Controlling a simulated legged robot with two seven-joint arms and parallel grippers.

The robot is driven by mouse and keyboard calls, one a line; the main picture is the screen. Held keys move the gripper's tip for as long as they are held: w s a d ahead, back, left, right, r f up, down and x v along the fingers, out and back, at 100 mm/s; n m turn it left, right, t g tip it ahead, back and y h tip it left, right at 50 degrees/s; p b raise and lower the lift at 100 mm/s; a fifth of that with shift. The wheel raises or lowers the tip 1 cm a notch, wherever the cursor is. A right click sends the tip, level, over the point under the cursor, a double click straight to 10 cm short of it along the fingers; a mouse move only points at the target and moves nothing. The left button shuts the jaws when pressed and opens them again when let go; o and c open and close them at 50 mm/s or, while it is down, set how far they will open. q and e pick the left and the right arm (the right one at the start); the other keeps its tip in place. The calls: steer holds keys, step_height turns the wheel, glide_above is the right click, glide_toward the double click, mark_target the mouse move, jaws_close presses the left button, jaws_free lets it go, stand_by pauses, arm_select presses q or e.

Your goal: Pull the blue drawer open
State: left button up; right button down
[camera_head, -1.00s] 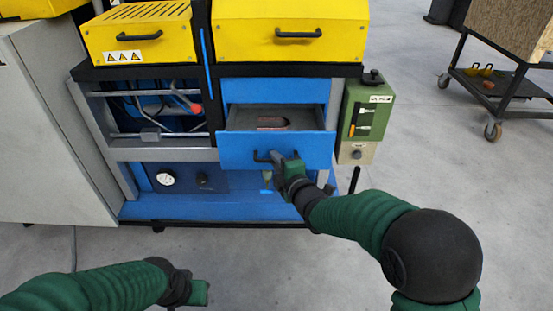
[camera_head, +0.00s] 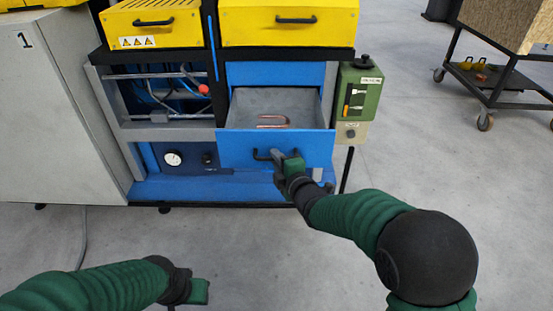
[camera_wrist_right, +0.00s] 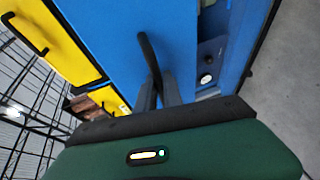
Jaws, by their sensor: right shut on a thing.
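The blue drawer (camera_head: 300,148) in the middle of the machine is pulled well out. Its grey inside shows, with a bent copper tube (camera_head: 272,120) lying on the floor of it. My right gripper (camera_head: 276,156) is shut on the drawer's black handle (camera_head: 260,154). In the right wrist view the handle (camera_wrist_right: 149,55) runs down between the fingers (camera_wrist_right: 158,92), in front of the blue drawer face (camera_wrist_right: 105,35). My left gripper (camera_head: 198,291) is low in the head view, away from the machine; its fingers cannot be made out.
Yellow drawers (camera_head: 285,24) with black handles sit above. A green control box (camera_head: 358,95) stands right of the blue drawer. A grey cabinet (camera_head: 50,120) is at the left. A wheeled cart (camera_head: 495,85) is at the far right. The floor (camera_head: 240,240) in front is clear.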

steer(key=shift+f, duration=0.25)
steer(key=c, duration=1.5)
jaws_free()
steer(key=shift+r, duration=0.1)
steer(key=p+v, duration=0.4)
steer(key=v, duration=1.2)
steer(key=shift+s+d+r, duration=0.1)
steer(key=shift+s+d, duration=0.05)
steer(key=shift+s, duration=0.15)
